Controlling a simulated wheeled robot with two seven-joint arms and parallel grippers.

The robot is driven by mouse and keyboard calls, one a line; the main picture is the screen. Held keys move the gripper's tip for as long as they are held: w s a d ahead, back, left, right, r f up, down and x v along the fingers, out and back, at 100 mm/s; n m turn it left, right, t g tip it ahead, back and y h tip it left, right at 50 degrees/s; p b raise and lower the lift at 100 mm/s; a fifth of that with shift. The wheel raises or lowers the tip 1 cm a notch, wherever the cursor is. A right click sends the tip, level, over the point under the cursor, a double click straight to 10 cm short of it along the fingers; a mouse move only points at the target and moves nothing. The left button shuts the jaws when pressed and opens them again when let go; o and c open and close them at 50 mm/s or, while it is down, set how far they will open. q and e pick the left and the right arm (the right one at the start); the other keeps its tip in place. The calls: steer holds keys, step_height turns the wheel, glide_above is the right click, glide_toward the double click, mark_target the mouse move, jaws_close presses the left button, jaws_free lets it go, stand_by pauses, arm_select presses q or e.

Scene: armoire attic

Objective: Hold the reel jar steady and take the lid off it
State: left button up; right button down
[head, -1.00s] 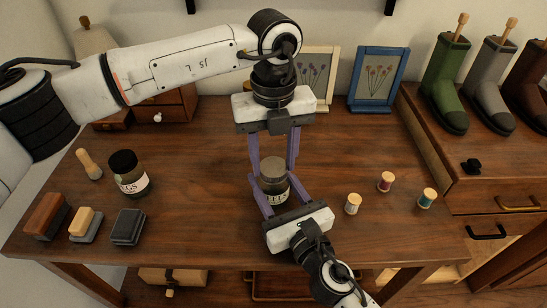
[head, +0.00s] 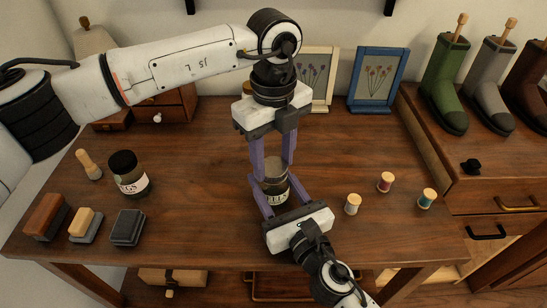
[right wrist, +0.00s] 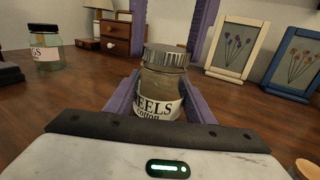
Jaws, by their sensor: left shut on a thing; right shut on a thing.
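The reel jar (head: 277,190) stands upright on the wooden table, a glass jar with a white label whose end reads "EELS" in the right wrist view (right wrist: 160,108). Its ridged grey lid (right wrist: 167,56) sits on top; it also shows in the head view (head: 273,163). My right gripper (head: 273,181) comes from the front, its purple fingers shut on the jar's body from both sides. My left gripper (head: 273,168) reaches down from above, its purple fingers shut on the lid.
A second jar (head: 128,174) with a black lid stands left on the table, near brushes and blocks (head: 85,225). Three thread spools (head: 386,182) stand to the right. Picture frames (head: 378,78) and a small drawer chest (head: 175,108) are at the back.

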mark_target(273, 166)
arm_select(q)
steer(key=shift+r, duration=0.15)
steer(key=shift+r, duration=0.9)
steer(key=shift+r, duration=2.05)
arm_select(e)
steer(key=c, duration=0.7)
jaws_free()
steer(key=shift+c, duration=0.2)
steer(key=shift+s, duration=0.1)
